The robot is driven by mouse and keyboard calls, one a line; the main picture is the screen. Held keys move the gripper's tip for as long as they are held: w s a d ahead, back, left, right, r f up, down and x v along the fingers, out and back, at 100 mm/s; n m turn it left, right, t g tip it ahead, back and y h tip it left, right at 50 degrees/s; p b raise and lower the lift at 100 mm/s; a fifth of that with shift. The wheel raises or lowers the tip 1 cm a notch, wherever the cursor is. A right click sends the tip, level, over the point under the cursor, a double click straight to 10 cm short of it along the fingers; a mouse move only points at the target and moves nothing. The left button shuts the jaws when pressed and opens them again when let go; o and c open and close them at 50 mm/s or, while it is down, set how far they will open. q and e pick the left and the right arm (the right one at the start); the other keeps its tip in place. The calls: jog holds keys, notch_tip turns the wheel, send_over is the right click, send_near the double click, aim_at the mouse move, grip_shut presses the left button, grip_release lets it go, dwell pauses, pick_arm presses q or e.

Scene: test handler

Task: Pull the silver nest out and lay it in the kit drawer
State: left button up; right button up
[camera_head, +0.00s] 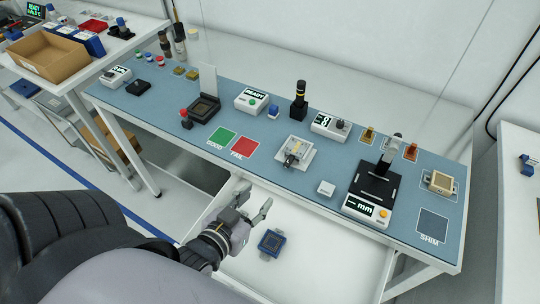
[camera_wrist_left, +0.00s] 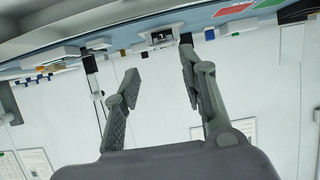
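A silver-grey nest (camera_head: 294,151) with a dark part at its front sits on a pale square plate on the blue bench mat, right of the red FAIL square. The kit drawer (camera_head: 325,262) is pulled out below the bench. A blue square nest (camera_head: 271,241) lies in it. My left gripper (camera_head: 256,202) is over the drawer's left rear part, left of the blue nest and below the bench edge, apart from the silver nest. Its fingers are spread and empty, as the left wrist view (camera_wrist_left: 160,85) also shows. My right gripper is not in view.
The bench (camera_head: 340,204) has its front edge just beyond my left gripper. The drawer's right part is clear.

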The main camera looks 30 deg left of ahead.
pick_arm(q)
jog(key=p, duration=0.1)
send_near(286, 165)
jog(key=p+x, duration=0.1)
jog(key=x, duration=0.3)
jog(key=shift+r, duration=0.1)
jog(key=x, duration=0.4)
jog(key=shift+w+f, duration=0.4)
jog(key=shift+w, duration=0.15)
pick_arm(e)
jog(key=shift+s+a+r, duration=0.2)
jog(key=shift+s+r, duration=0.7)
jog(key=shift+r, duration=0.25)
pick_arm(q)
grip_shut()
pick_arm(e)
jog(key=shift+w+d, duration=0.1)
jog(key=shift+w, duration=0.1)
